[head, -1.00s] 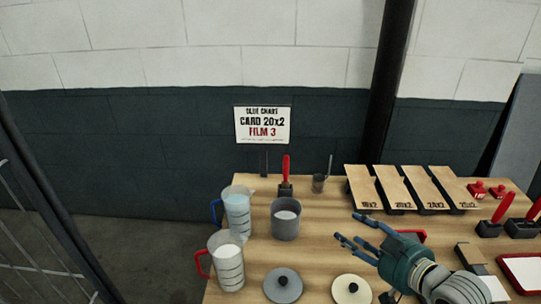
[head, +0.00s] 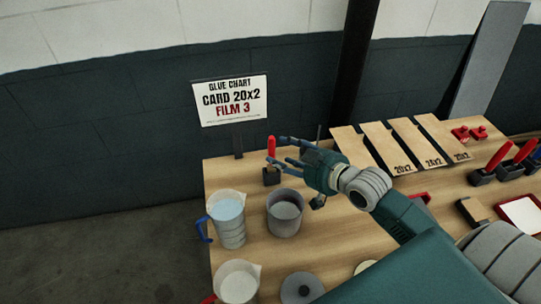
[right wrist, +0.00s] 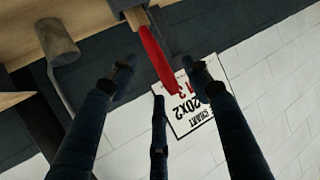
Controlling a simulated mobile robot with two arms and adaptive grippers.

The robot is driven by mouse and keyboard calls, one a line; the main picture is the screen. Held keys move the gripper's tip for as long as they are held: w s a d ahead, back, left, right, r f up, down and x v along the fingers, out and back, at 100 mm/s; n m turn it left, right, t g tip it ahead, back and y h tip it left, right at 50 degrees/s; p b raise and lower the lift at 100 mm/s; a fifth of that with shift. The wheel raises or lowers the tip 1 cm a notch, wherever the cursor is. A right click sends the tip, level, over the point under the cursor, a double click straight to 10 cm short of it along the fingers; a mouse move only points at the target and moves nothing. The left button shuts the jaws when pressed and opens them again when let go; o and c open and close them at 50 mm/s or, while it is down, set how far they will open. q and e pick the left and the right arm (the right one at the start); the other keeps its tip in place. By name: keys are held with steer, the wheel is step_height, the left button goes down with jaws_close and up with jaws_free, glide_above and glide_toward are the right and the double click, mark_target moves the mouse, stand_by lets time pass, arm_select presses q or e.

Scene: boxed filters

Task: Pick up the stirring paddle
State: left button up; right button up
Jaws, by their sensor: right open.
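A red upright handle (head: 271,146) stands in a small dark block at the back left of the table; it looks like the stirring paddle, though I cannot be sure. In the right wrist view the red handle (right wrist: 158,58) has a tan neck and lies between my spread fingers. My right gripper (head: 281,153) is open and empty, its fingertips close beside the handle in the head view. I cannot tell whether they touch it. My left gripper is out of view.
A grey pot (head: 285,222) and a measuring jug (head: 228,228) stand in front. A small cup holding a thin rod (right wrist: 57,38) is close by. A chart sign (head: 230,100) stands behind. Wooden boards (head: 385,145) and more red-handled tools (head: 497,155) are to the right.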

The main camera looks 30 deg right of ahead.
mark_target(273, 150)
steer(key=x, duration=0.2)
steer(key=p+x, duration=0.1)
steer(key=x, duration=0.1)
steer(key=p+x, duration=0.1)
steer(key=x, duration=0.1)
steer(key=shift+d+f, duration=0.2)
steer(key=shift+f, duration=0.1)
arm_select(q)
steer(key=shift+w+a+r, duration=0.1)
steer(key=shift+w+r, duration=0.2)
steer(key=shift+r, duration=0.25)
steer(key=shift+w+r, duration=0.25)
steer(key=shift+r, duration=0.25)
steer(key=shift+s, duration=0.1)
arm_select(e)
steer(key=c, duration=1.1)
